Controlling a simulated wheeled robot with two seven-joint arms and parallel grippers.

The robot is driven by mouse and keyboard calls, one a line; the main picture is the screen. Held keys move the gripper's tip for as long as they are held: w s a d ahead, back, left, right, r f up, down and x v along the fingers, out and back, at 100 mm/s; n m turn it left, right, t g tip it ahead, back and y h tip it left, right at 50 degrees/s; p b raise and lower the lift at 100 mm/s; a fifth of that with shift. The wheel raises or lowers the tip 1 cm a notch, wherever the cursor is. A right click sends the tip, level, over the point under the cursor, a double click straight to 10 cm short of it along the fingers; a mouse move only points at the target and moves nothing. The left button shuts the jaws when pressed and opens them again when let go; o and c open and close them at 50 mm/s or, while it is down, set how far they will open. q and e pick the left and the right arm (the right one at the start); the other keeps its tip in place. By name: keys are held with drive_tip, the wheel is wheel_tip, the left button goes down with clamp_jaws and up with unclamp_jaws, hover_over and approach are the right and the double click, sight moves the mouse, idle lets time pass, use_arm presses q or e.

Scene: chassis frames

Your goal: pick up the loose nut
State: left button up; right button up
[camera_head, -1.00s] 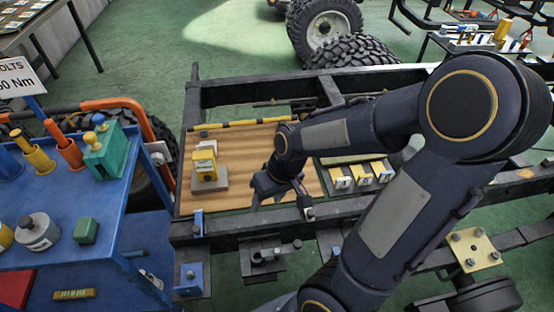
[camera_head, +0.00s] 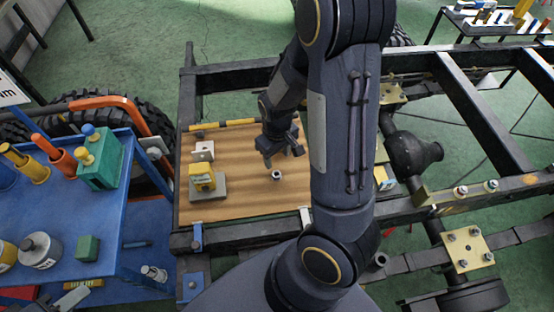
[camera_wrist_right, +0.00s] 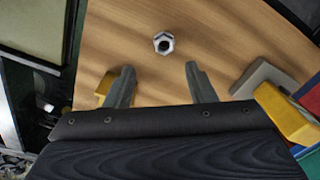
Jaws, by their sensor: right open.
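The loose nut (camera_head: 277,175) is a small grey metal ring on the wooden board (camera_head: 240,205). It also shows in the right wrist view as a hexagonal nut (camera_wrist_right: 163,42) with a dark hole, lying flat. My right gripper (camera_head: 284,156) is over the board, just behind the nut in the head view. In the right wrist view its two grey fingers (camera_wrist_right: 160,69) are spread apart and empty, and the nut is beyond the tips, near the middle of the gap.
A yellow block on a grey plate (camera_head: 209,190) and a white bracket (camera_head: 204,150) stand left of the nut. A black chassis frame (camera_head: 240,235) surrounds the board. A blue cart (camera_head: 60,222) with tools is at the left. The board around the nut is bare.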

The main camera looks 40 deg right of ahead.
sight(276, 171)
drive_tip(key=shift+d+f, duration=0.1)
drive_tip(key=shift+f, duration=0.25)
drive_tip(key=f, duration=0.4)
drive_tip(key=a+f, duration=0.1)
drive_tip(key=f, duration=0.2)
drive_tip(key=shift+s, duration=0.25)
drive_tip(key=c, duration=1)
